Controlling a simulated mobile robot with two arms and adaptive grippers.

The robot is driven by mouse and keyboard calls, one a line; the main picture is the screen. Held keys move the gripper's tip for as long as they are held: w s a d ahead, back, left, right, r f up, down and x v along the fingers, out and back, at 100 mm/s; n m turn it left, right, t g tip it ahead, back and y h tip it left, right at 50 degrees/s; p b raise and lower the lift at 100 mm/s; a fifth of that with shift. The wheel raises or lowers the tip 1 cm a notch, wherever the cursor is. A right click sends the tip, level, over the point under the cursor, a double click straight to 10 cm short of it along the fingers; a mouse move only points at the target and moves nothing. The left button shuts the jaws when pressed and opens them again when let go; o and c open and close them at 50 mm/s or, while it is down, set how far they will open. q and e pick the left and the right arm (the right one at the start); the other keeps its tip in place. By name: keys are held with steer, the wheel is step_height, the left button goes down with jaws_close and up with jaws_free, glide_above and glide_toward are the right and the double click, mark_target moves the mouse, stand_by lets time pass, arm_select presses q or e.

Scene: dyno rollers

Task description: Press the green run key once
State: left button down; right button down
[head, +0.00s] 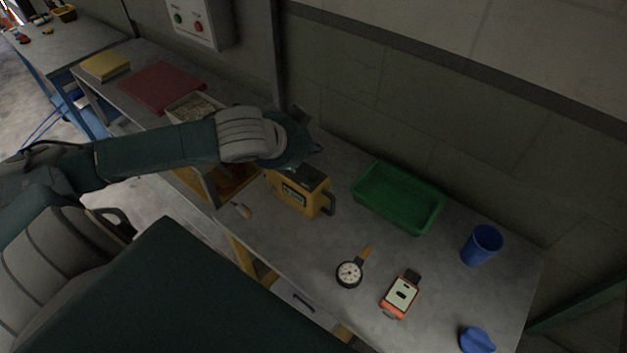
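A yellow box-shaped device (289,200) with a dark top, a small display (293,187) and a dark side handle stands on the grey bench. My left arm comes in from the left, and its gripper (298,166) is at the back edge of the device's top. The wrist hides most of the gripper, so its fingers and any contact cannot be made out. No green key shows on the visible part of the device. A grey wall box (204,12) at the top has a green button (178,18) and a red button (197,27). My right gripper is not in view.
On the bench (310,250) are a green tray (398,197), a blue cup (481,244), a round dial gauge (349,273), an orange-and-white meter (400,293) and a blue object (476,340). A red mat (160,88) and yellow pad (105,65) lie farther left.

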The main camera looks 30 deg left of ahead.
arm_select(q)
steer(key=b, duration=0.4)
glide_above(313, 179)
step_height(313, 179, down, 4)
steer(key=shift+f, duration=0.45)
steer(key=shift+w+f+b, duration=0.1)
steer(key=shift+f+b, duration=0.45)
steer(key=shift+f, duration=0.3)
steer(key=shift+f, duration=0.15)
steer(key=shift+f, duration=0.25)
